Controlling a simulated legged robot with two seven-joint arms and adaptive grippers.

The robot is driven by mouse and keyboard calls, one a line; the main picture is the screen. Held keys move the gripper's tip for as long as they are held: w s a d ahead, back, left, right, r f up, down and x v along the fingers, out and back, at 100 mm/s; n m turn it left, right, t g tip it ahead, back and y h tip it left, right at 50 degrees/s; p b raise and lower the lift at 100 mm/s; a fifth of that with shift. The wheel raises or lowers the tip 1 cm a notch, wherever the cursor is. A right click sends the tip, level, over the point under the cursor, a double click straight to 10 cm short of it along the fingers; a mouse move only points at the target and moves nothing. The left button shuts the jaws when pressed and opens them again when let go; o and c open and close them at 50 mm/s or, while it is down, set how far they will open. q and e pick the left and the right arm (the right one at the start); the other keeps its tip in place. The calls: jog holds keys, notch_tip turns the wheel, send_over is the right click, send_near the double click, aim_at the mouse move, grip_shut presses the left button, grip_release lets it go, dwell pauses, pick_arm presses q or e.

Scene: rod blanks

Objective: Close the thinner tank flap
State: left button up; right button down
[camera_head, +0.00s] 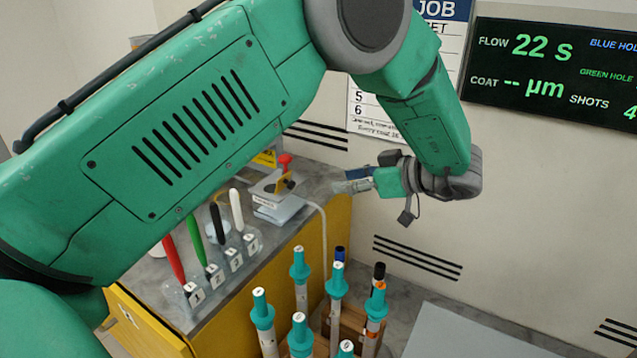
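No part is clearly readable as the thinner tank flap. A small pale device (277,208) with a tilted plate and a red knob (285,160) stands on the yellow cabinet's grey top; its label is too small to read. Behind it, a yellow label (264,158) shows on something mostly hidden by my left arm. My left gripper (350,187) is right of the red-knobbed device, near the cabinet's right edge, with its grey fingers pointing left and apart from the device. Its finger gap cannot be made out. My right gripper is not in view.
A clear rack (213,275) holds red, green, black and white pens on the yellow cabinet (338,235). Several teal-capped rods (299,275) stand in front of it. A grey panel (460,335) lies at lower right. A dark display (555,75) hangs on the wall.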

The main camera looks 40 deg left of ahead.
aim_at(294, 184)
pick_arm(q)
jog(key=x, duration=0.6)
jog(key=b+x, duration=0.1)
jog(key=x, duration=0.6)
jog(key=shift+s+a, duration=0.2)
jog(key=shift+s, duration=0.05)
jog(key=shift+c, duration=0.3)
jog(key=shift+a, duration=0.1)
grip_shut()
